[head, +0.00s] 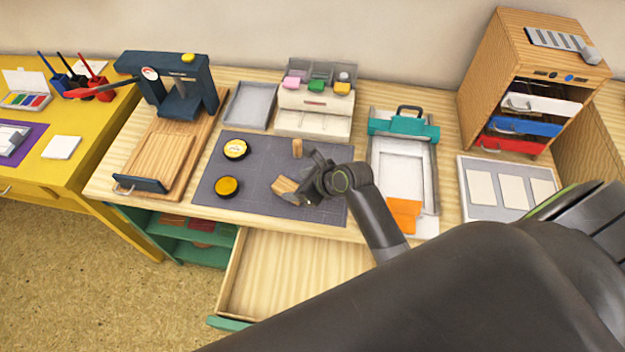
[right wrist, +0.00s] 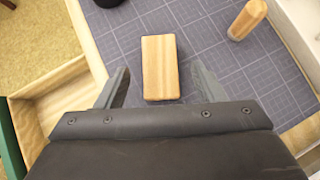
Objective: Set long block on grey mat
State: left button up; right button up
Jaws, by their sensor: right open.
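A pale wooden long block (head: 285,185) lies on the dark grey gridded mat (head: 235,205), towards the mat's right side. My right gripper (head: 307,189) is open above the mat, close to the block. In the wrist view its two fingers (right wrist: 159,88) are spread on either side of the block's near end, with gaps to both sides. Whether the fingertips are level with the block is unclear. My left gripper is not in view.
A small upright wooden piece (head: 297,147) stands behind the block. A teal-clamped frame (head: 404,150) stands to the right. An open drawer (head: 290,270) juts out below the mat.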

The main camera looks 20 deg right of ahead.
jog(key=v, duration=0.6)
jog(key=shift+s+r, duration=0.15)
jog(key=shift+r, duration=0.1)
jog(key=shift+d, duration=0.1)
